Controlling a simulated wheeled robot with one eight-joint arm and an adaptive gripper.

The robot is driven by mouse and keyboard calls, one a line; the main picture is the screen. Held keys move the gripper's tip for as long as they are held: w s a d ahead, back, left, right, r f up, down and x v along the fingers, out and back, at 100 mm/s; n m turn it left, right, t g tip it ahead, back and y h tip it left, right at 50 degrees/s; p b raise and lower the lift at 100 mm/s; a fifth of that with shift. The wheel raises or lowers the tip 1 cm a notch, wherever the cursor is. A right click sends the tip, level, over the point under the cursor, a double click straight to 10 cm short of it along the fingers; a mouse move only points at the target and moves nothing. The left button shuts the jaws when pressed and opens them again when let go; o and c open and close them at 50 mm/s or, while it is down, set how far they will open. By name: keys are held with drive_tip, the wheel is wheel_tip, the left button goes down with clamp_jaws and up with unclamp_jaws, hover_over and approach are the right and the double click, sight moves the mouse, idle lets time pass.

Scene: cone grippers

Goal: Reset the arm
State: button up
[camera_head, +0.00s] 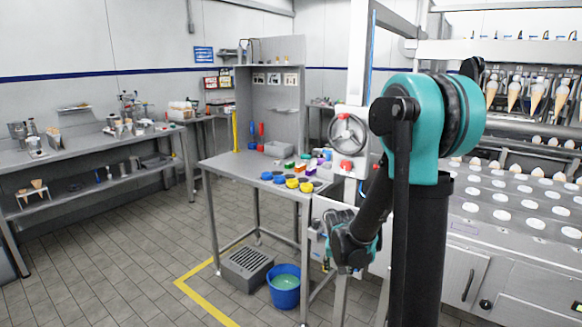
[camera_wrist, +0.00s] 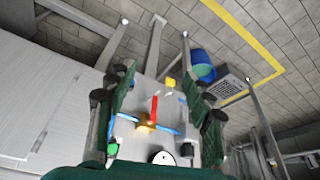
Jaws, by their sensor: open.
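My gripper (camera_head: 338,228) hangs low at the end of my bent teal and black arm, right of the small table in the head view. In the wrist view my gripper (camera_wrist: 157,85) shows its two dark green fingers spread wide with nothing held between them. Beyond the gap is a light panel with a red handle (camera_wrist: 153,108) and small coloured fittings. I cannot tell from the pictures how far the fingers are from that panel.
The small metal table (camera_head: 225,164) carries blue and yellow cups and small coloured blocks. A blue bucket (camera_head: 285,287) and a grey step (camera_head: 246,265) stand below it. The cone machine (camera_head: 510,215) fills the right. Tiled floor (camera_head: 120,265) is open at left.

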drive_tip(key=s+d+r+n, duration=0.1)
drive_tip(key=s, duration=0.8)
drive_tip(key=s+d+r+n+y, duration=0.1)
drive_tip(key=s+d+r+n, duration=0.1)
drive_tip(key=s, duration=0.8)
drive_tip(key=shift+r, duration=0.15)
drive_tip(key=shift+c, duration=0.4)
idle(0.5)
